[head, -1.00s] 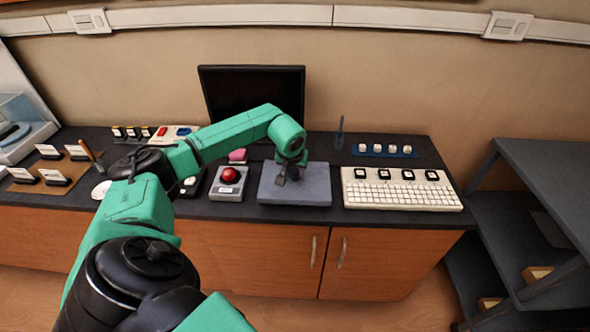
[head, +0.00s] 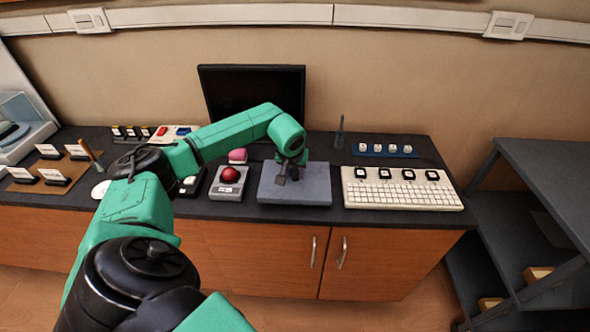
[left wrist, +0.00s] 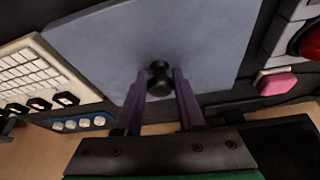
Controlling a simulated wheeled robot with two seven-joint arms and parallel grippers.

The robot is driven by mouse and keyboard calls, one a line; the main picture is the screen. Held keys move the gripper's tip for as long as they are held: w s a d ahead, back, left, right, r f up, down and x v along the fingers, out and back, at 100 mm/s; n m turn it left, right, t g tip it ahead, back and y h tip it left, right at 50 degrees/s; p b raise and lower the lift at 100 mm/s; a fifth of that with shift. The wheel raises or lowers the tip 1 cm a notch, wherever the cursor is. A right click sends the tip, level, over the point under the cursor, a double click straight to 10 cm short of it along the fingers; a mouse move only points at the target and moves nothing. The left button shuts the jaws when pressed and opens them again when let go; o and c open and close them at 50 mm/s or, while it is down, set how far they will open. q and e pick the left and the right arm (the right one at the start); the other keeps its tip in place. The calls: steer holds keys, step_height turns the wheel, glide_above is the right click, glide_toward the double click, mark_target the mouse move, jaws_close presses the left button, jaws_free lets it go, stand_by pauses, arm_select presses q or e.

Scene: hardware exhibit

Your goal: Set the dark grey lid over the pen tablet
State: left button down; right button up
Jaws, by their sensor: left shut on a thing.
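The dark grey lid (head: 312,190) is a flat blue-grey slab at the front middle of the counter. Its small black knob (left wrist: 159,80) shows in the left wrist view. My left gripper (head: 290,178) comes down over the lid from above. In the left wrist view its two fingers (left wrist: 160,92) are closed on the knob from both sides, with the lid (left wrist: 200,40) spread out beneath them. The pen tablet is not visible. The lid hides whatever is under it, and I cannot tell whether the lid rests or hovers slightly. My right gripper is not in view.
A white keyboard (head: 400,195) lies close to the right of the lid. A box with a red button (head: 230,175) and a pink object (head: 238,155) are to its left. A dark monitor (head: 250,90) stands behind, with an upright pen (head: 340,132) and a blue key strip (head: 385,150) behind right.

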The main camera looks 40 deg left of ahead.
arm_select(q)
steer(key=shift+f+b, duration=0.75)
steer(key=shift+f, duration=0.2)
stand_by(0.3)
jaws_free()
steer(key=shift+r+p, duration=2.55)
steer(key=shift+r, duration=1.05)
steer(key=shift+f, duration=0.1)
